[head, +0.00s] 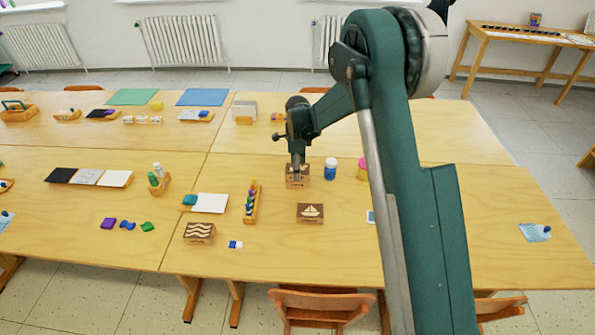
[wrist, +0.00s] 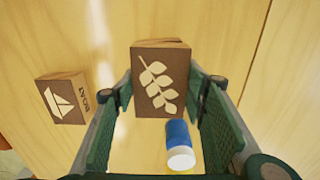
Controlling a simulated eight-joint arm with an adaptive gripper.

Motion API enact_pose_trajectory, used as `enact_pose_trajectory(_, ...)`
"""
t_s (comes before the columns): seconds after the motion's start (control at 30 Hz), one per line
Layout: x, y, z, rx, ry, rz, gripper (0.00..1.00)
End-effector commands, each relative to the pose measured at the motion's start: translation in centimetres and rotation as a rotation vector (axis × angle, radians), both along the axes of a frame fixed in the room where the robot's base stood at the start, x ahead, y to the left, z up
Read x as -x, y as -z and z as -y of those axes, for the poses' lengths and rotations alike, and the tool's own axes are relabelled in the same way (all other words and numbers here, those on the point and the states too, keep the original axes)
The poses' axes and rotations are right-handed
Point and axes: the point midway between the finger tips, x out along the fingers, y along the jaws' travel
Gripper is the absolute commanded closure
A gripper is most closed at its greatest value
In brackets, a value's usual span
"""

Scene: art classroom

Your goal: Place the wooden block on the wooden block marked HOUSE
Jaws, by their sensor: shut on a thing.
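A wooden block with a pale leafy-branch picture (wrist: 160,82) sits between the fingertips of my gripper (wrist: 163,90) in the wrist view. My gripper is shut on this block. In the head view my gripper (head: 297,168) points down over the table, with wooden block surfaces (head: 297,181) at its tips. A brown edge shows just behind the held block in the wrist view; I cannot tell whether it is another block beneath. No HOUSE marking is readable in either view.
A boat block (head: 310,213) lies nearer the front; it also shows in the wrist view (wrist: 62,98). A blue-and-white jar (head: 330,169) stands close right of my gripper. A wave block (head: 199,233) and a rack of coloured pieces (head: 252,202) are to the left.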

Motion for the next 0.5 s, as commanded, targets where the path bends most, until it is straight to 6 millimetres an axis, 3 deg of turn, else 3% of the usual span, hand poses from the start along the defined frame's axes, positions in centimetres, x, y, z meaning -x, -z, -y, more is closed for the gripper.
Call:
enact_pose_trajectory(0.43, 0.01, 0.41, 0.0, 0.0, 0.0, 0.0, 0.75)
enact_pose_trajectory(0.47, 0.0, 0.38, 0.0, 0.0, 0.0, 0.0, 0.55)
enact_pose_trajectory(0.5, 0.0, 0.34, 0.0, 0.0, 0.0, 0.0, 0.5)
